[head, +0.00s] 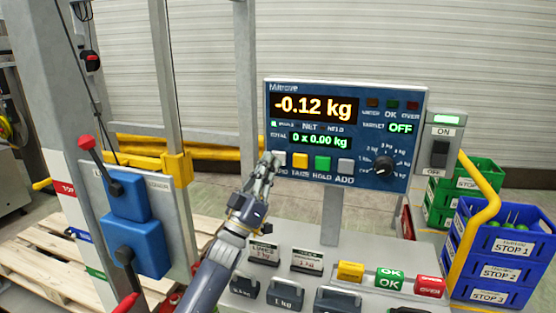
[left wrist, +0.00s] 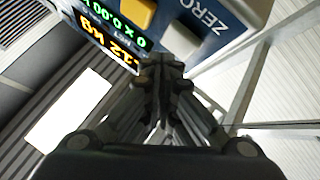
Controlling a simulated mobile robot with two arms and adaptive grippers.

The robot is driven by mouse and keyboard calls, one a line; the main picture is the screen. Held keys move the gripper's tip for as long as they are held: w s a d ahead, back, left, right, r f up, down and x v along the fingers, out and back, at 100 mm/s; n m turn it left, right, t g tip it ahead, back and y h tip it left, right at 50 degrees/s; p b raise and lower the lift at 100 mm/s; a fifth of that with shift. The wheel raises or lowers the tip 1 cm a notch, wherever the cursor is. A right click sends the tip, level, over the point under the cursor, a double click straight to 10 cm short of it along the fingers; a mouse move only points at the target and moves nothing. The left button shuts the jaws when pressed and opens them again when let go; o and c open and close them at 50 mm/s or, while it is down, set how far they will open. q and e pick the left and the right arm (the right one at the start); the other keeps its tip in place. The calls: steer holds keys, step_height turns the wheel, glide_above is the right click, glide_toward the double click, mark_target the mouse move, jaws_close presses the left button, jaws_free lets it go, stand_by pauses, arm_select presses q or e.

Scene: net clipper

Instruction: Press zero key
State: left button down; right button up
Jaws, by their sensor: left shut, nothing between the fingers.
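The blue indicator panel (head: 400,100) shows -0.12 kg on its display (head: 314,107). A row of keys sits below: the pale zero key (head: 276,154), a yellow tare key (head: 300,160), a green hold key (head: 322,164) and a grey add key (head: 345,166). My left gripper (head: 270,162) is shut and empty, its tips in front of the zero key and partly hiding it and its label. In the left wrist view the grey zero key (left wrist: 182,38) with its ZERO label lies just beyond the fingertips (left wrist: 160,68). I cannot tell whether they touch. My right gripper is out of view.
A knob (head: 383,166) sits right of the keys, with an on/off switch box (head: 440,150) beside the panel. Blocks and weights (head: 285,292) stand on the bench below. A blue lever box (head: 128,197) is at left; blue crates (head: 505,245) stand at right.

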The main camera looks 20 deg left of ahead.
arm_select(q)
steer(key=shift+w, duration=0.15)
steer(key=shift+w+b, duration=0.3)
steer(key=shift+w, duration=0.05)
steer(key=shift+w+b, duration=0.35)
steer(key=shift+b, duration=0.05)
stand_by(0.8)
steer(key=shift+s, duration=0.15)
steer(key=shift+s+p, duration=0.65)
steer(key=shift+s, duration=0.05)
